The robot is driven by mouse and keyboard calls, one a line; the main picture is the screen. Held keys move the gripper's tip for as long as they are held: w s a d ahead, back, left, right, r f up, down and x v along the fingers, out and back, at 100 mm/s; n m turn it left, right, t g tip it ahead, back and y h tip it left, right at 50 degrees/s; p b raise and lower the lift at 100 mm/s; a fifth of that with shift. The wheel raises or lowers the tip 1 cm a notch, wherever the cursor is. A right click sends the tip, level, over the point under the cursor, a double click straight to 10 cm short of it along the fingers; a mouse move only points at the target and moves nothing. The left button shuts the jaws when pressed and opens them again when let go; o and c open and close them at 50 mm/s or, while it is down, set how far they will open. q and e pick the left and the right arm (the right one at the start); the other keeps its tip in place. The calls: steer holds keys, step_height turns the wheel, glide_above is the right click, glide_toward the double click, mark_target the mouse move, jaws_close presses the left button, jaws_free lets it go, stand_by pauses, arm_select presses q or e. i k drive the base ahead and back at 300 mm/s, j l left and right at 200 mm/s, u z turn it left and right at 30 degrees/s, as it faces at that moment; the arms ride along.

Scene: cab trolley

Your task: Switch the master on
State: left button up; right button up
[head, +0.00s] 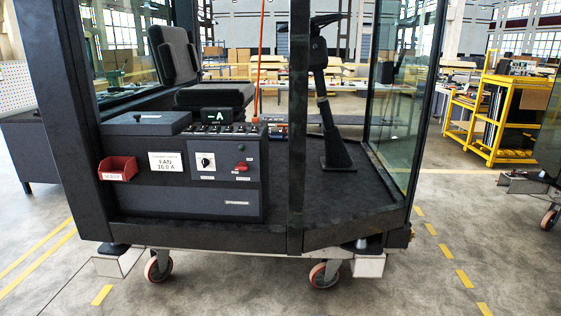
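The cab's side box (190,190) carries a grey control panel. On it sit a black rotary knob on a white plate (205,162) and a red handle or knob (241,166) to its right. Small labels lie under both but are too small to read, so I cannot tell by name which is the master. A dark display (215,116) above shows green "-A" characters. A row of small controls (225,128) runs along the box's top edge. Neither of my grippers is in view.
A red bin (117,168) and a white card reading "FAN 16.0 A" (166,162) are left of the panel. A dark post (298,130) stands to its right. The cab stands on a wheeled trolley (240,252). A yellow rack (508,115) stands right; the floor in front is clear.

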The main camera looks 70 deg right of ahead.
mark_target(242, 166)
steer(key=z, duration=1.85)
